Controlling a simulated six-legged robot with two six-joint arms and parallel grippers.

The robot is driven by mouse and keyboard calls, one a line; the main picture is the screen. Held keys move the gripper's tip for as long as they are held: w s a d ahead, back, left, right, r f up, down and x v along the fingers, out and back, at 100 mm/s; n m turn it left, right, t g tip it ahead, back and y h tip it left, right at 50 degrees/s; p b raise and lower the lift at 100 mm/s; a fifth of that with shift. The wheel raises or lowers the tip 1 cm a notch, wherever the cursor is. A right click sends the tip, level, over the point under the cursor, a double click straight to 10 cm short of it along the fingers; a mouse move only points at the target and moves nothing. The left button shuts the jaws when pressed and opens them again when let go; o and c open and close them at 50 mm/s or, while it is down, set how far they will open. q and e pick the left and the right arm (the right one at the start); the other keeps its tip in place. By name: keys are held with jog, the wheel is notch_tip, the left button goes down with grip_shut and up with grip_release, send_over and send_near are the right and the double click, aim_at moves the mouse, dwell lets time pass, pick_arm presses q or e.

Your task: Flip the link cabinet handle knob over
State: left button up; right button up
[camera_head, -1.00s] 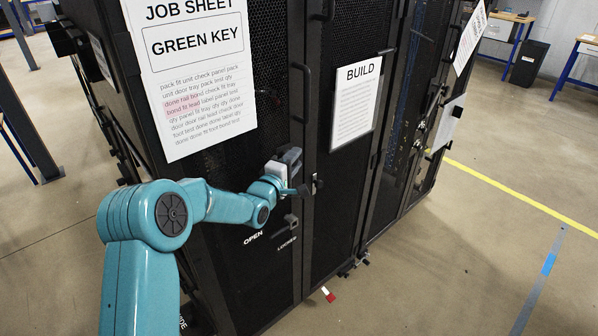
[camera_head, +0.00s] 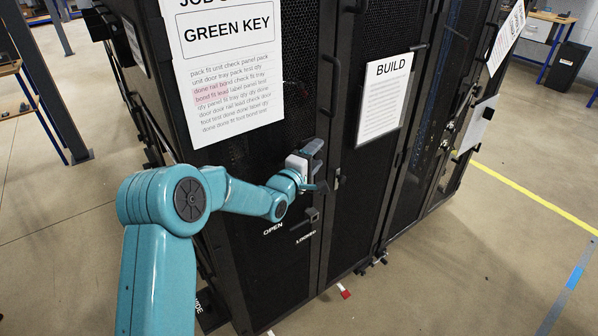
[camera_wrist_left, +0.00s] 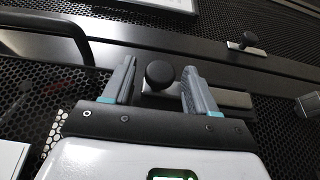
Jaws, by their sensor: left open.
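A black round knob (camera_wrist_left: 160,74) on a metal plate (camera_wrist_left: 235,98) of the cabinet front shows in the left wrist view. My left gripper (camera_wrist_left: 159,69) is open, with one finger on each side of the knob. I cannot tell whether either finger touches it. In the head view my left gripper (camera_head: 318,168) is at the door's edge, above the OPEN and LOCKED labels, and hides this knob. My right gripper is not in view.
A dark block-like fitting (camera_head: 308,216) sits below the gripper, by the LOCKED label (camera_head: 306,237). A second knob (camera_wrist_left: 250,38) is on the neighbouring door. A bar handle (camera_head: 332,72) stands above. Paper sheets (camera_head: 228,80) hang on the doors. Floor is free at right.

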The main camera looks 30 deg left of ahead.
pick_arm(q)
jog(key=s+b, duration=0.3)
jog(key=s, duration=1.2)
jog(key=shift+b, duration=0.4)
jog(key=shift+s+a, duration=0.1)
jog(key=s+d+f+m+g+h, duration=0.15)
jog(key=d+f+g, duration=0.25)
jog(key=d+f, duration=0.5)
jog(key=s+d+f+m+g+h, duration=0.1)
jog(key=s+d+f+g+h, duration=0.15)
jog(key=d+f, duration=0.75)
jog(key=s+d+f+m+g, duration=0.2)
jog(key=s+f+m+g, duration=0.9)
jog(key=s+f, duration=0.7)
jog(key=s+m, duration=0.2)
jog(key=s, duration=0.1)
jog(key=shift+d, duration=0.35)
